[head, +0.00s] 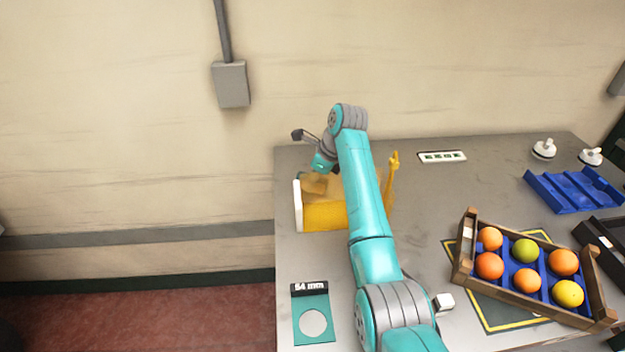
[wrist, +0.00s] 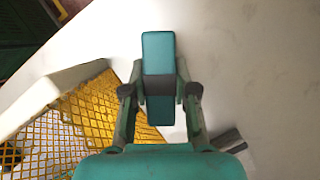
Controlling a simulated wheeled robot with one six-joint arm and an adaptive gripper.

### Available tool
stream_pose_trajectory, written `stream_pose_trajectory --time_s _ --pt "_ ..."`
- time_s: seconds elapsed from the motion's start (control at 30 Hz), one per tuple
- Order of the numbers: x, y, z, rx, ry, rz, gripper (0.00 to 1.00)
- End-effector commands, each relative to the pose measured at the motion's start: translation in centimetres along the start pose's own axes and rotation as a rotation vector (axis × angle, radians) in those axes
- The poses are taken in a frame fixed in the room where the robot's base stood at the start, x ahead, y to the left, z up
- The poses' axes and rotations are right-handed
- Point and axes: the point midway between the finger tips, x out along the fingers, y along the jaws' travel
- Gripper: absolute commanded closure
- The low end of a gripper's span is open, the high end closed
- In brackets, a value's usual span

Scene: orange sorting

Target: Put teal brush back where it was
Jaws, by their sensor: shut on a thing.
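The teal brush (wrist: 158,50) shows in the wrist view as a teal block with a dark band across its middle. My gripper (wrist: 160,88) is shut on it, one finger on each side of the band. In the head view my arm reaches over the left back of the table, and its end is at the yellow mesh box (head: 325,216). The brush and fingertips cannot be made out there. The place where the brush was cannot be told.
The grey table (head: 420,205) has free room behind the wooden crate (head: 530,298) of fruit. A teal gauge card (head: 300,330) lies at the front left. A yellow upright piece (head: 393,172) stands right of my arm. A blue tray (head: 570,190) lies at the right.

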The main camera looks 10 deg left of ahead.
Motion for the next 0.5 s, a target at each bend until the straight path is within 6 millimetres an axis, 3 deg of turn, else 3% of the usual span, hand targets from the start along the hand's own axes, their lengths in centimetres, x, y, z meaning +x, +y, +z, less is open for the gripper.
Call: stream_pose_trajectory --time_s 0.5 --pt "0.63 0.01 -0.27 0.000 0.000 0.001 1.00"
